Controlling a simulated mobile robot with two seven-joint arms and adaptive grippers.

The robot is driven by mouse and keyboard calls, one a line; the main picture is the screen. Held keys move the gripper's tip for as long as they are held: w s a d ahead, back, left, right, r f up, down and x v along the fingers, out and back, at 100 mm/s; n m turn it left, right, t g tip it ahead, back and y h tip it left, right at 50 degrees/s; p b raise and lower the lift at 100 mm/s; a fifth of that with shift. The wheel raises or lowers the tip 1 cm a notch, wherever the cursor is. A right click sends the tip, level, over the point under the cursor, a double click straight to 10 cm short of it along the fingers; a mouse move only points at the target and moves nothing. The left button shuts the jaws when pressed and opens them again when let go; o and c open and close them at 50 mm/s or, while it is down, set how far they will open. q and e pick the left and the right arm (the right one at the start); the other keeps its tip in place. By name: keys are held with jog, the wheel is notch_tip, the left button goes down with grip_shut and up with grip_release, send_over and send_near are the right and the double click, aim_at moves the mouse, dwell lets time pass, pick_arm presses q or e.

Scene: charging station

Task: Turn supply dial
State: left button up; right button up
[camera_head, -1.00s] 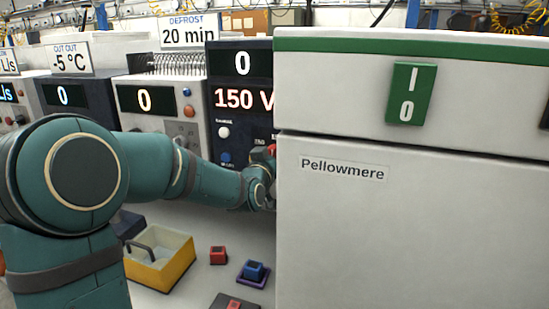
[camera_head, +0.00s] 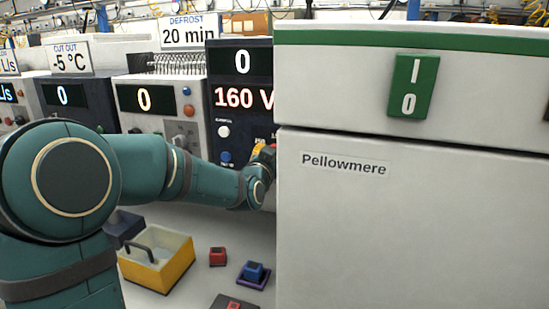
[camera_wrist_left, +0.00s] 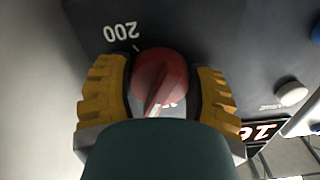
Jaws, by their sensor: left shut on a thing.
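The supply dial (camera_wrist_left: 160,78) is a round red knob with a raised grip bar, on a dark panel marked 200 in the left wrist view. My left gripper (camera_wrist_left: 163,88) has its yellow-padded fingers on both sides of the knob and is shut on it. In the head view the dark supply unit (camera_head: 228,150) reads 0 above and 160 V below. There my left gripper (camera_head: 264,152) is partly hidden behind the white cabinet's edge, and the dial cannot be made out. My right gripper is in neither view.
The large white Pellowmere cabinet (camera_head: 410,220) with a green I/0 switch (camera_head: 413,86) fills the right side, close to my left wrist. A yellow bin (camera_head: 172,272), a red block (camera_head: 217,256) and a blue block (camera_head: 253,271) lie below the arm.

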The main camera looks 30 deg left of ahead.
pick_arm(q)
jog(key=shift+f, duration=0.1)
jog(key=o, duration=1.2)
jog(key=v, duration=1.2)
